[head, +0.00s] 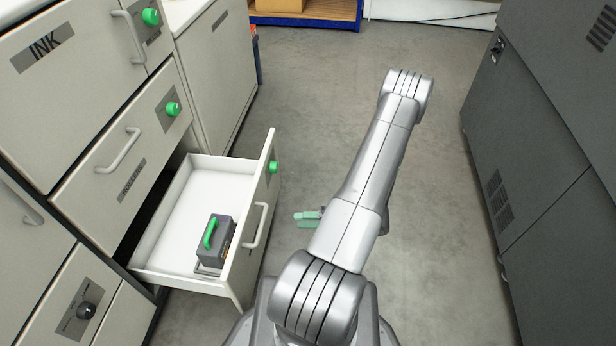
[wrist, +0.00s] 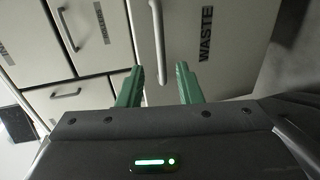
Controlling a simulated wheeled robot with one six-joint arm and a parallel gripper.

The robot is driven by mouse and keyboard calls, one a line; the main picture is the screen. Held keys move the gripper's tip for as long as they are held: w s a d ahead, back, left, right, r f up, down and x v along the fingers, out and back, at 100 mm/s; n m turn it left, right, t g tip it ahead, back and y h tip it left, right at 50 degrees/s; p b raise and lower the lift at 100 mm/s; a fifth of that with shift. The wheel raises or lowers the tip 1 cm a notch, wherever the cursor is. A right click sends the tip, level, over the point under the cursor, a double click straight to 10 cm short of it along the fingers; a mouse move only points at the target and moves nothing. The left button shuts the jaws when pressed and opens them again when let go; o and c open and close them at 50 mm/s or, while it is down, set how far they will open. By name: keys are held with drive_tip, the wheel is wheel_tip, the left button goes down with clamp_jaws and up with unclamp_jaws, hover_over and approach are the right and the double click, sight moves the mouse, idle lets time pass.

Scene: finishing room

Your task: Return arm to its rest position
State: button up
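My arm stands in the middle of the head view, bent, with its upper elbow over the open floor. My gripper (head: 308,218) shows as green fingertips just right of the open drawer's front, partly hidden by my arm. In the wrist view my gripper (wrist: 159,84) has its two green fingers apart with nothing between them. Beyond the fingers is a pale cabinet front marked WASTE (wrist: 225,45) with a long handle.
An open drawer (head: 165,215) juts out at the left, holding a dark box (head: 215,242) with a green handle. Pale cabinets (head: 80,60) line the left. A dark grey machine (head: 545,130) stands at the right. The floor (head: 310,90) between is clear.

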sight(262, 220)
drive_tip(key=b+x, duration=0.2)
drive_tip(key=x, duration=1.1)
drive_tip(key=shift+s+a+f, duration=0.1)
drive_tip(key=shift+a, duration=0.25)
